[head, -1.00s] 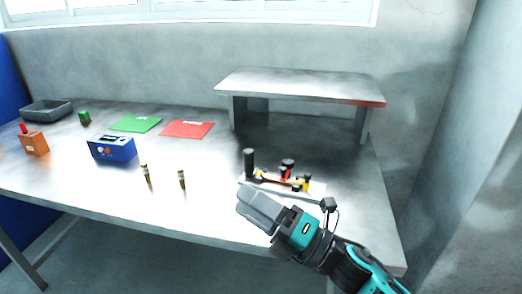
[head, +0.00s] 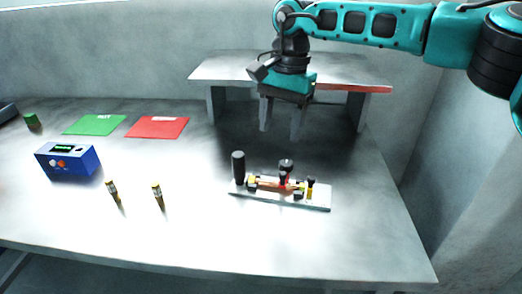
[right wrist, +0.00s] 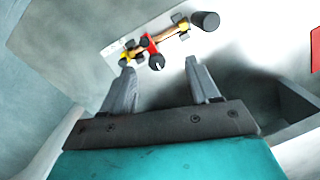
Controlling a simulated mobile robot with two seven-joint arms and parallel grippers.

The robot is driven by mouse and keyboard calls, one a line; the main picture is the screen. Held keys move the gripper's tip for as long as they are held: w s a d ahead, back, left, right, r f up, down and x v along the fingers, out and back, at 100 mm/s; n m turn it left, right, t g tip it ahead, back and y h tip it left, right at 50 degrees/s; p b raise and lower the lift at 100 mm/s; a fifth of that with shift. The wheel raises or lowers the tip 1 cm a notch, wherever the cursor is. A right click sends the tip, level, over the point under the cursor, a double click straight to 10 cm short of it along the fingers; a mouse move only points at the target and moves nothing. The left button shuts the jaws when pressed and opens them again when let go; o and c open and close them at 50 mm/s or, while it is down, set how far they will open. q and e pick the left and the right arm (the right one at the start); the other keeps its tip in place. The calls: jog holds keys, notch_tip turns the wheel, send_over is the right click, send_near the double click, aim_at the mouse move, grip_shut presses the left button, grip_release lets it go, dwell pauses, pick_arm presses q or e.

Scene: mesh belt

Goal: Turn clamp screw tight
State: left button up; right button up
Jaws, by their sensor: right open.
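The fixture plate (head: 318,204) lies on the table with a tall black cylinder (head: 238,166) at its left end. A copper-coloured bar with yellow ends lies along it. A red clamp (head: 285,185) straddles the bar, with a black clamp screw knob (head: 286,165) on top. In the right wrist view the red clamp (right wrist: 150,43) and the dark knob (right wrist: 157,62) show just beyond the fingertips. My right gripper (head: 281,134) is open and empty, pointing down above and behind the fixture; it also shows in the right wrist view (right wrist: 160,66). My left gripper is out of view.
A raised shelf (head: 225,70) stands behind my right gripper. A blue box with knobs (head: 67,160), two small brass-coloured pins (head: 157,196), a green mat (head: 94,125) and a red mat (head: 157,127) are to the left. The table front is clear.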

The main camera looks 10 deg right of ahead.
aim_at(287, 161)
jog(key=shift+t+h, duration=0.3)
jog(key=shift+h, duration=0.3)
jog(key=f, duration=0.3)
jog(key=w+d+f, duration=0.1)
jog(key=f, duration=0.2)
jog(key=d+f, duration=0.1)
jog(key=f, duration=0.3)
jog(key=shift+w+d+f+b, duration=0.1)
jog(key=shift+w+d+b, duration=0.1)
jog(key=shift+w+b, duration=0.2)
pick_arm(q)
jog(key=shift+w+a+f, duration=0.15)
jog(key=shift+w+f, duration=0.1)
pick_arm(e)
jog(key=c, duration=1)
jog(key=shift+c, duration=0.2)
